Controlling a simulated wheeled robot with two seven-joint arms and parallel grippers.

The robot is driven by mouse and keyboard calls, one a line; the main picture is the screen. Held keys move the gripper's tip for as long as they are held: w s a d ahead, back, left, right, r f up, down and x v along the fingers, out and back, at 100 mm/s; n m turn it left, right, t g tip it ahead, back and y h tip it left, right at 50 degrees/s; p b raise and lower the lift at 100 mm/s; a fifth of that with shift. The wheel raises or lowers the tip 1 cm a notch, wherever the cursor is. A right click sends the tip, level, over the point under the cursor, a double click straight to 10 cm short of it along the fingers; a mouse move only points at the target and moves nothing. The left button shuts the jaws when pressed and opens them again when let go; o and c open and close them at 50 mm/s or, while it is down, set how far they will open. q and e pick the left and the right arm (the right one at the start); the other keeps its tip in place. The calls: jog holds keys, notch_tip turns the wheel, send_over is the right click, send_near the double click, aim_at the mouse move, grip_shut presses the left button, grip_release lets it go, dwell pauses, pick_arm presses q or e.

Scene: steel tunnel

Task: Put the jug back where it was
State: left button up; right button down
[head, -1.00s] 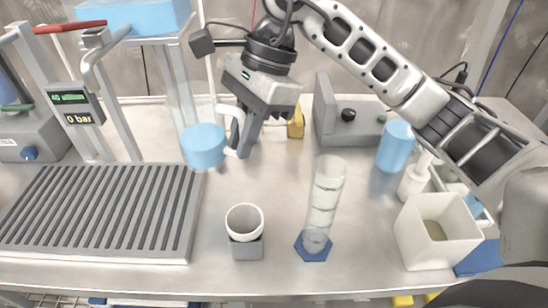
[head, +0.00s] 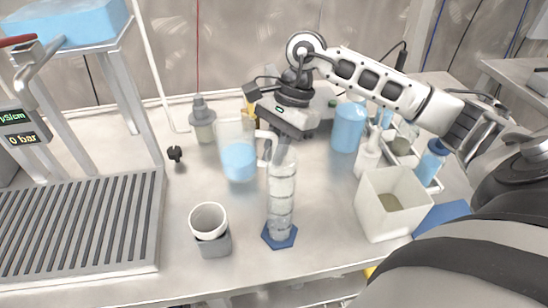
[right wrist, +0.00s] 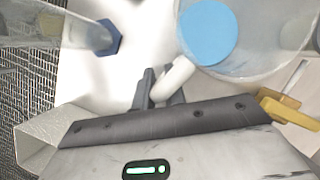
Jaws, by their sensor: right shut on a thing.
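The clear jug (head: 239,160) holds blue liquid and is upright in the head view, behind and left of the tall measuring cylinder (head: 281,200). My right gripper (head: 275,158) is shut on the jug's white handle, at the jug's right side. I cannot tell whether the jug's base touches the table. In the right wrist view the jug (right wrist: 262,62) fills the top right, and the gripper's fingers (right wrist: 160,88) close around its handle. My left gripper is out of view.
A white cup (head: 207,220) stands front left of the cylinder. A grey bottle (head: 202,122) and a small black knob (head: 175,154) are left of the jug. A blue container (head: 348,128), white bottle (head: 368,155) and cream bin (head: 390,205) stand right. The slatted tray (head: 100,220) is far left.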

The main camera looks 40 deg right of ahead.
jog(key=shift+a+f, duration=0.1)
jog(key=shift+f, duration=1)
jog(key=shift+f, duration=0.1)
jog(key=shift+f+b, duration=0.15)
jog(key=shift+b, duration=0.2)
jog(key=c, duration=1.5)
grip_release()
jog(key=shift+o, duration=0.2)
jog(key=shift+r, duration=0.2)
jog(key=v, duration=1.2)
